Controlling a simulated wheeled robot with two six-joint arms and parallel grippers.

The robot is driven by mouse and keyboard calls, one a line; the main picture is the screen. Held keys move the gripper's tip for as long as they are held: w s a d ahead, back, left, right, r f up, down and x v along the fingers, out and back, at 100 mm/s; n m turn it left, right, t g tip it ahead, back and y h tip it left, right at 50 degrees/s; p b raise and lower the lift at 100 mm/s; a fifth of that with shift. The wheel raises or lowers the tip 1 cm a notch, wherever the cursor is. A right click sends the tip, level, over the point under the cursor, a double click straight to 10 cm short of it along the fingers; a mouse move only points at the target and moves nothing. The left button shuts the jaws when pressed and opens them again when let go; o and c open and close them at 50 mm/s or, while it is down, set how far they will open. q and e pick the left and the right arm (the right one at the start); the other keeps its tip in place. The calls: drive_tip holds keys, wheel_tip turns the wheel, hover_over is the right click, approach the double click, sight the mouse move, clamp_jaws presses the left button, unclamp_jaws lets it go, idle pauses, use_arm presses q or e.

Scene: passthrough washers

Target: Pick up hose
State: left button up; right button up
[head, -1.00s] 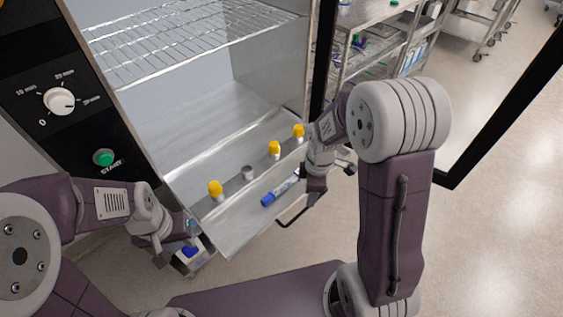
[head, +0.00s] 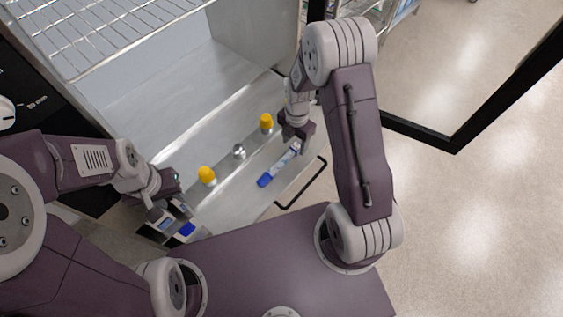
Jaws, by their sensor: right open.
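A slim clear tube with a blue end (head: 278,167), the only hose-like thing I see, lies on the metal shelf of the open washer. My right gripper (head: 299,139) is at the tube's far end, open, pointing down. I cannot tell whether its fingers touch the tube or stand around it. My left gripper (head: 166,207) is at the shelf's near left corner, apart from the tube. A small grey-white item with a blue part (head: 184,228) is beside or below it. The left jaws are too small and covered to read.
Two yellow-capped pieces (head: 206,175) and a small grey knob (head: 239,151) stand in a row on the shelf (head: 225,203) beside the tube. A wire rack (head: 110,35) is above. A dark handle bar (head: 302,186) juts from the shelf's front. A black-framed door (head: 440,143) stands open at right.

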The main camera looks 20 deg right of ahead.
sight(294, 147)
wheel_tip(294, 147, down, 3)
drive_tip(key=shift+w+f, duration=0.1)
drive_tip(key=shift+f, duration=0.1)
drive_tip(key=shift+r, duration=0.1)
drive_tip(key=c, duration=0.5)
clamp_jaws()
